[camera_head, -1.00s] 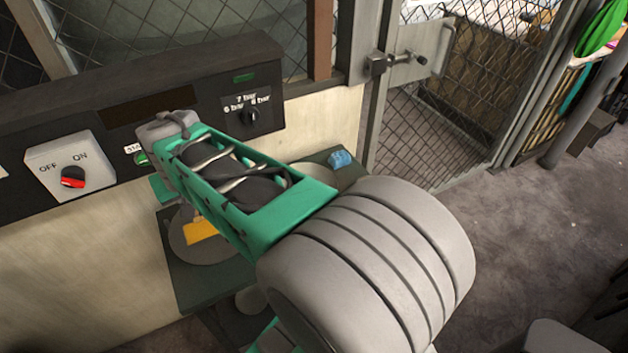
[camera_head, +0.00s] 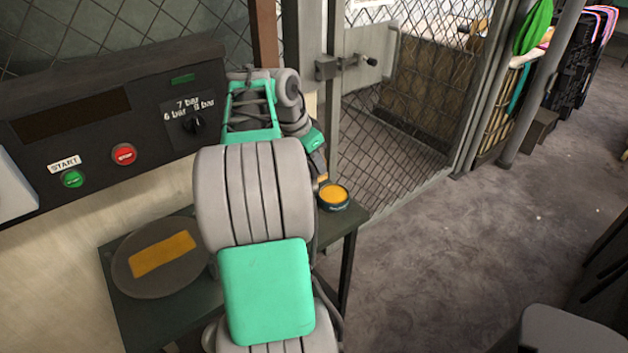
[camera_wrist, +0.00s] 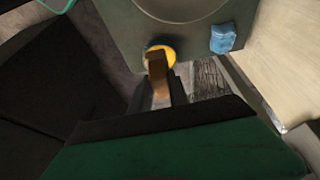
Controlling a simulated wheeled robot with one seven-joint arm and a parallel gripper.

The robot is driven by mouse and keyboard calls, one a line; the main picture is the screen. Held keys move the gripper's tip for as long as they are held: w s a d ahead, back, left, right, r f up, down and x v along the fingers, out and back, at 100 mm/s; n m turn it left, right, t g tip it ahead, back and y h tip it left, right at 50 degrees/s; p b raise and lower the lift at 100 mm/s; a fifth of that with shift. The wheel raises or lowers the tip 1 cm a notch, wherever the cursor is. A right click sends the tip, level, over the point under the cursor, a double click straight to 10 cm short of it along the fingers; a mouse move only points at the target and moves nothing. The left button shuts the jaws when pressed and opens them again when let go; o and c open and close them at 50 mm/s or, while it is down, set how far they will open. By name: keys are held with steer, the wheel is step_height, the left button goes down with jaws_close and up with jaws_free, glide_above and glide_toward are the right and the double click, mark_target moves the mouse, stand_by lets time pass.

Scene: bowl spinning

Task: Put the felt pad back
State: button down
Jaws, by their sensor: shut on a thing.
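My gripper (camera_wrist: 158,92) is shut on a brownish-orange felt pad (camera_wrist: 157,70), which points toward a small round tin with a yellow-orange filling (camera_wrist: 169,48). The pad overlaps the tin's near edge in the wrist view; I cannot tell whether they touch. In the head view the tin (camera_head: 334,196) stands at the right corner of the dark green table (camera_head: 200,313). My gripper (camera_head: 321,176) is just behind and left of it, mostly hidden by my arm. A grey disc (camera_head: 130,285) with a flat yellow patch (camera_head: 163,253) lies at the table's left.
A crumpled blue cloth (camera_wrist: 223,39) lies on the table near the tin. A black control panel (camera_head: 100,110) with start and red buttons and a pressure dial is on the wall behind. A mesh gate (camera_head: 410,120) stands behind right.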

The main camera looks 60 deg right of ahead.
steer(key=w+d+f, duration=0.2)
steer(key=d+f, duration=0.1)
steer(key=w+d+f+p, duration=0.1)
steer(key=d+f, duration=0.2)
steer(key=w+d+f, duration=0.2)
steer(key=d, duration=0.2)
steer(key=shift+w+f+p, duration=0.35)
steer(key=shift+f, duration=0.05)
step_height(320, 180, down, 3)
steer(key=shift+r, duration=0.15)
steer(key=shift+f, duration=0.4)
steer(key=c, duration=1.3)
jaws_free()
steer(key=shift+o, duration=0.2)
steer(key=shift+w+a+r, duration=0.1)
steer(key=shift+r, duration=0.4)
steer(key=v, duration=1.1)
steer(key=shift+r+p, duration=0.2)
steer(key=shift+p, duration=0.2)
steer(key=shift+a, duration=0.15)
